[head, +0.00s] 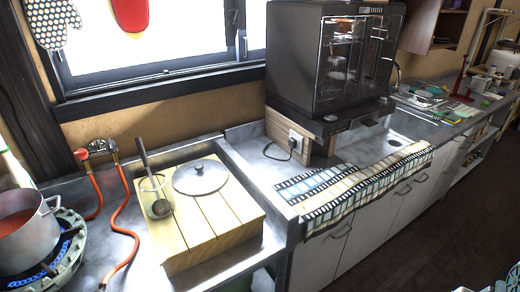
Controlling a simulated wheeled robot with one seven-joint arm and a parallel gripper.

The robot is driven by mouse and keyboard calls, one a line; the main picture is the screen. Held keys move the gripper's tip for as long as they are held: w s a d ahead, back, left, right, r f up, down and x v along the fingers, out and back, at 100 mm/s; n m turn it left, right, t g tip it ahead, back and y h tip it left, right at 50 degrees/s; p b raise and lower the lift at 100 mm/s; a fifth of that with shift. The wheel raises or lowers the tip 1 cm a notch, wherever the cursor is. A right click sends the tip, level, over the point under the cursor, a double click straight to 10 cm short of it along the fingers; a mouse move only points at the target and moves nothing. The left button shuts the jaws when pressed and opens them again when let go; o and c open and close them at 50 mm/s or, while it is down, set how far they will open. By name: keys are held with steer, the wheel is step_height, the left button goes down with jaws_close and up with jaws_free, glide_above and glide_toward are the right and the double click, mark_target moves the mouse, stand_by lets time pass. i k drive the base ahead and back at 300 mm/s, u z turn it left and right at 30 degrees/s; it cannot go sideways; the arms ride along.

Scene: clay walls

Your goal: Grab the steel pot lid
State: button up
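The steel pot lid (201,178) is a round, flat, shiny disc with a dark knob in its middle. It lies knob up on a pale wooden board (215,225) that covers part of the steel counter at the left. A clear glass (150,186) with a metal ladle leaning in it stands on the board just left of the lid, close to the lid's edge. My gripper is not in this view.
A steel pot (28,238) of red liquid stands on a burner (58,268) with blue flame at far left. Orange hoses (122,228) run beside the board. A black oven (335,65) and striped cloth (365,185) are to the right. Dark floor lies right of the counter.

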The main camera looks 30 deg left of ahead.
mark_target(200, 177)
steer(key=u, duration=0.35)
steer(key=i, duration=0.85)
steer(key=u, duration=1.3)
steer(key=i, duration=0.5)
steer(key=u, duration=0.5)
